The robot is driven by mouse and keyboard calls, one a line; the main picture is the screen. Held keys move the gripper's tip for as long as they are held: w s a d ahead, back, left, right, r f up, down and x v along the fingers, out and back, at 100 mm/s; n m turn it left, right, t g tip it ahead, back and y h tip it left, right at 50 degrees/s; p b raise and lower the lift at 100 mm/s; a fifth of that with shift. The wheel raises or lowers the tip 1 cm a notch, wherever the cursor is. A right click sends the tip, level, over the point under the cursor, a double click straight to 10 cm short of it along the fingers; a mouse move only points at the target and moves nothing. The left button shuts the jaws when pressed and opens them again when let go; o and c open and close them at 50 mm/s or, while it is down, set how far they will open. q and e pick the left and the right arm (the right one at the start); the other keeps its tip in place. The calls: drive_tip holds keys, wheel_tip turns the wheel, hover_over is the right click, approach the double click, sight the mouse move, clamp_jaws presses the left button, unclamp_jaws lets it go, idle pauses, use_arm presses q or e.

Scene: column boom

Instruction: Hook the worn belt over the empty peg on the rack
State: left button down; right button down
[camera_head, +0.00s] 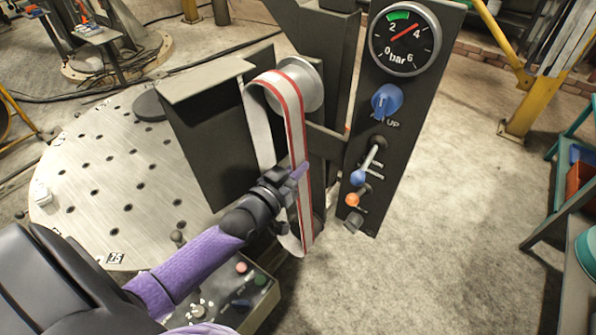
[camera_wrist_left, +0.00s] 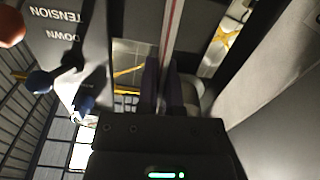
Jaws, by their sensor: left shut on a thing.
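The worn belt (camera_head: 294,115) is a pale loop with red edge stripes. It passes over a light metal pulley (camera_head: 313,88) and hangs down to a lower bend near the floor side of the machine. My left gripper (camera_head: 297,172) is shut on the front strand of the belt, about halfway down. In the left wrist view, the belt (camera_wrist_left: 172,32) runs up from between my dark fingers (camera_wrist_left: 162,85). I cannot make out the rack or an empty peg. My right gripper is not in view.
A dark panel right of the belt carries a pressure gauge (camera_head: 404,38), a blue knob (camera_head: 386,100), a blue-ball lever (camera_head: 359,177) and an orange-ball lever (camera_head: 353,199). A round perforated table (camera_head: 110,170) stands left. A button box (camera_head: 246,290) sits below my arm. Open floor lies right.

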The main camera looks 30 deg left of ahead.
use_arm(q)
drive_tip(key=s+p, duration=0.1)
drive_tip(key=s, duration=0.2)
drive_tip(key=shift+s+a+p, duration=0.15)
drive_tip(key=shift+s+p, duration=0.2)
drive_tip(key=shift+s, duration=0.05)
idle(0.5)
